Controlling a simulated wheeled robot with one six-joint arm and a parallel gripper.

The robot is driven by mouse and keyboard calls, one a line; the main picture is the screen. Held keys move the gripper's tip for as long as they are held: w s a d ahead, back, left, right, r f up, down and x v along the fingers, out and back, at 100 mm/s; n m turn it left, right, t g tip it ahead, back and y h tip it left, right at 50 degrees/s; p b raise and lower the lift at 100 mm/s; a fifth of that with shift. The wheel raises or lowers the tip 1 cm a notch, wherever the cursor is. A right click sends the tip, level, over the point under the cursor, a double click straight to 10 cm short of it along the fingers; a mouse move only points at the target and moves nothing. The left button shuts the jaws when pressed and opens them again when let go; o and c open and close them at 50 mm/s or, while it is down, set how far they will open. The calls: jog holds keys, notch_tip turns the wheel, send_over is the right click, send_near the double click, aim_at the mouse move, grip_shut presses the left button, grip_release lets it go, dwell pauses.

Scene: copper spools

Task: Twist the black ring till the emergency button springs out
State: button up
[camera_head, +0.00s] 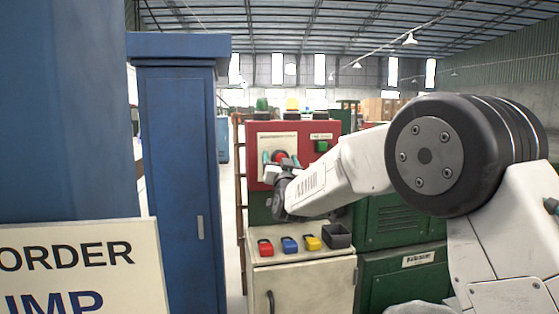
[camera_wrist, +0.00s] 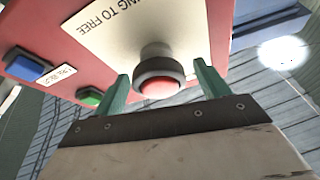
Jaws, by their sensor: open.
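The emergency button (camera_wrist: 159,88) is a red cap inside a black ring (camera_wrist: 160,67), on the red panel's white label plate. The button also shows in the head view (camera_head: 280,156), partly hidden by my gripper (camera_head: 281,159). In the wrist view my gripper (camera_wrist: 161,70) is open, with one green finger on each side of the ring. A gap shows between each finger and the ring, so neither seems to touch it. How far the fingertips reach along the ring's depth I cannot tell.
The red panel (camera_head: 335,167) also carries a green button (camera_head: 321,146); the wrist view adds a blue one (camera_wrist: 30,65). Below, a pale cabinet (camera_head: 300,286) holds red, blue and yellow items and a dark bin (camera_head: 337,237). A blue locker (camera_head: 177,170) stands left, green cabinets right.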

jog(key=shift+w+r, duration=0.1)
jog(key=shift+w, duration=0.15)
jog(key=c, duration=1)
jog(key=shift+o, duration=0.2)
